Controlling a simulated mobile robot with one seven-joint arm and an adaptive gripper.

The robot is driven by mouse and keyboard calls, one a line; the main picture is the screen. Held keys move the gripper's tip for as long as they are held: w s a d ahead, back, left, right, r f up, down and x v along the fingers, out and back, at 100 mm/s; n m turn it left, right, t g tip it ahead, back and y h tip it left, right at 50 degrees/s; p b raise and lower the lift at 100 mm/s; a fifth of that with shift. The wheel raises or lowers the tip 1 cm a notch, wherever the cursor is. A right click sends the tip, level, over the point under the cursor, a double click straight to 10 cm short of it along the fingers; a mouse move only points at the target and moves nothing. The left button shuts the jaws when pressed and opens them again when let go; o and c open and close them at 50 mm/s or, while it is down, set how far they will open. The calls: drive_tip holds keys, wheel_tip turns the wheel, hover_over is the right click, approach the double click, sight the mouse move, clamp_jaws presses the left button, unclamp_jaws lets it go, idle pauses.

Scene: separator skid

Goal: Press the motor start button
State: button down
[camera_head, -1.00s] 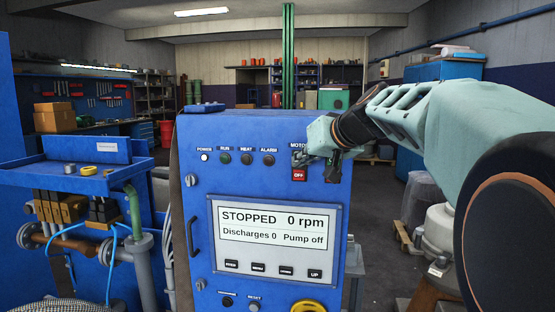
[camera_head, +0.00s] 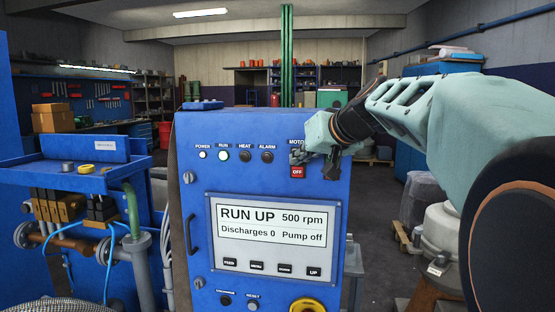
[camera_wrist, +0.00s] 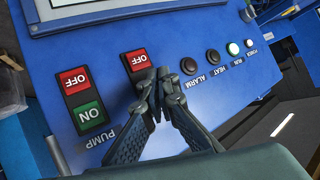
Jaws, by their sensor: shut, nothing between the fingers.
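The blue control cabinet (camera_head: 262,182) stands in the middle of the head view. My gripper (camera_head: 304,156) is shut and empty, its fingertips at the motor switch, just above the red motor OFF button (camera_head: 298,172). In the wrist view my gripper (camera_wrist: 158,82) covers the place beside the motor OFF button (camera_wrist: 136,61), so the motor start button is hidden; I cannot tell if the tips touch it. The display (camera_head: 273,226) reads RUN UP, 500 rpm, Discharges 0, Pump off. The RUN lamp (camera_head: 223,156) is lit.
The pump OFF button (camera_wrist: 74,80) and green pump ON button (camera_wrist: 89,115) are close to my fingers. The POWER lamp (camera_head: 203,155) is lit; the HEAT lamp (camera_head: 245,157) and ALARM lamp (camera_head: 267,157) are dark. A piping bench (camera_head: 75,180) stands at left.

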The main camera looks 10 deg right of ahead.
drive_tip(key=shift+s+a+b, duration=0.25)
drive_tip(key=shift+s+b, duration=0.2)
drive_tip(key=shift+s, duration=0.35)
drive_tip(key=shift+s+a+b, duration=0.3)
drive_tip(key=shift+s+b, duration=0.15)
drive_tip(key=shift+s, duration=0.4)
drive_tip(key=shift+s+a+b, duration=0.25)
drive_tip(key=shift+s+b, duration=0.2)
drive_tip(key=shift+s, duration=0.35)
drive_tip(key=shift+r, duration=0.1)
drive_tip(key=shift+w, duration=0.1)
